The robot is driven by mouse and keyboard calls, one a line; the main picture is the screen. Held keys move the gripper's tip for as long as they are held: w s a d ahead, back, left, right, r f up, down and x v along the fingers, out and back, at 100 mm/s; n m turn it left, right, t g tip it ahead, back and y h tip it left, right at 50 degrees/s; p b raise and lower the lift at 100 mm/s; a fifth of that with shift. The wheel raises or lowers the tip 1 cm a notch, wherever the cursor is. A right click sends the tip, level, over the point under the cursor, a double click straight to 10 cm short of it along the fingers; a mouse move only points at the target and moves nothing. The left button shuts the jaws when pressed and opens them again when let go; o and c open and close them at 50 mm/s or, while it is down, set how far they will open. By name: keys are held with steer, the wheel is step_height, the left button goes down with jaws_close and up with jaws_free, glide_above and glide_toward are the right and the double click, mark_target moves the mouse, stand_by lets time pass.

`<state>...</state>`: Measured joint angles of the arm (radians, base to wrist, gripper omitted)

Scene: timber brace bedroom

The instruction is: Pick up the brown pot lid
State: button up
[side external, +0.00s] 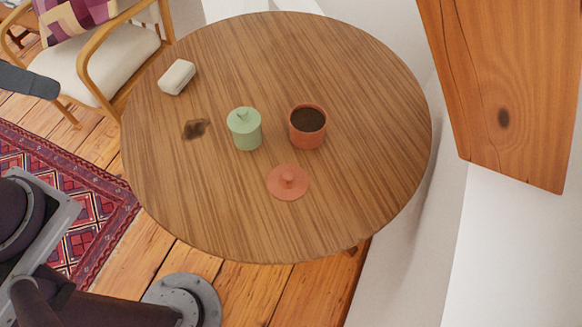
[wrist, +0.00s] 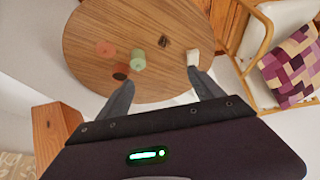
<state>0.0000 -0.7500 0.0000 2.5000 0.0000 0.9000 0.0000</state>
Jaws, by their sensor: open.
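A reddish-brown lid (side external: 288,183) with a small round knob lies flat on the round wooden table, knob up. It also shows in the wrist view (wrist: 105,49) as a small reddish disc. A matching reddish-brown pot (side external: 308,127), uncovered with dark contents, stands just behind it; in the wrist view the pot (wrist: 121,72) is partly dark. My gripper (wrist: 161,78) is open and empty, its two fingers spread, well away from the lid. In the wrist view the lid lies to the left of both fingers.
On the table (side external: 365,80), a green lidded jar (side external: 245,129) stands left of the pot. A dark flat patch (side external: 195,128) and a whitish block (side external: 177,77) are farther left. The table is bare right and in front of the lid. A chair (side external: 120,60) stands beyond the table's left side.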

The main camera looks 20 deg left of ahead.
steer(key=o, duration=0.4)
steer(key=w+d+n+g, duration=0.2)
steer(key=w+d+n, duration=0.3)
steer(key=w, duration=0.5)
steer(key=n+g, duration=0.4)
steer(key=n, duration=0.9)
glide_above(288, 175)
steer(key=f, duration=3)
steer(key=shift+w+a+f, duration=0.1)
steer(key=shift+a+f, duration=0.05)
steer(key=shift+a, duration=0.1)
steer(key=f, duration=0.7)
steer(key=shift+d+f, duration=0.25)
steer(key=shift+f, duration=0.1)
